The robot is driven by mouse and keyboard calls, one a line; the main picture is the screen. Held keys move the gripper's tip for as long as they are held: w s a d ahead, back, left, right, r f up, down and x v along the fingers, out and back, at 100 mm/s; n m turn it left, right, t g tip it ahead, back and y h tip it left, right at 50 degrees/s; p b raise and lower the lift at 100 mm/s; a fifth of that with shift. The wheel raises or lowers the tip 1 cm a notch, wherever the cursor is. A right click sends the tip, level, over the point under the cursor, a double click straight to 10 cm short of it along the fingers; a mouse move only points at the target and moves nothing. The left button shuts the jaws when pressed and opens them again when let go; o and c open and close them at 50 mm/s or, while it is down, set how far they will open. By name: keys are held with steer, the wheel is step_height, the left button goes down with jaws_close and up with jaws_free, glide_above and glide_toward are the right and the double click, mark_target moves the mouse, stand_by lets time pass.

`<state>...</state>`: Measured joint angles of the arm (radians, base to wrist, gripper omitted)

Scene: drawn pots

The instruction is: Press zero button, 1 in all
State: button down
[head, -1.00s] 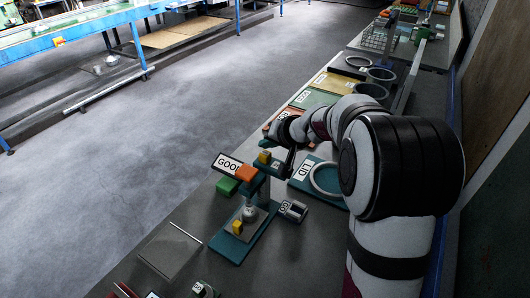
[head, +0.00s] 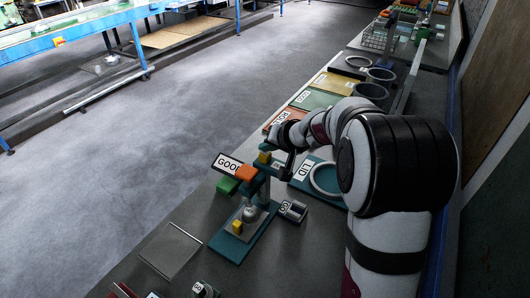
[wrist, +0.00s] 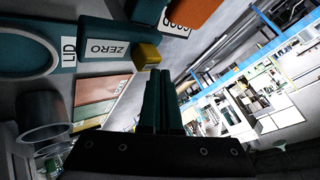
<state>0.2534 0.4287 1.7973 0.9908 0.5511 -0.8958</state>
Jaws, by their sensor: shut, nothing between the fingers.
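The zero button is a small yellow block (wrist: 146,55) on the side of a teal housing with a white ZERO label (wrist: 108,50) in the wrist view. In the head view a yellow block (head: 264,157) sits at the top of the teal gauge stand (head: 262,188), beside my gripper. My gripper (wrist: 160,72) is shut and empty, its teal fingers together. Its tips appear just beside the yellow button; whether they touch it I cannot tell. In the head view the fingers (head: 287,163) are small and partly hidden by the stand and wrist.
Another yellow block (head: 237,226) sits low on the stand.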

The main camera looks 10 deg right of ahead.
mark_target(267, 156)
steer(key=shift+f, duration=0.9)
stand_by(0.5)
steer(key=shift+r, duration=1.4)
steer(key=shift+r, duration=0.1)
steer(key=shift+r, duration=2.45)
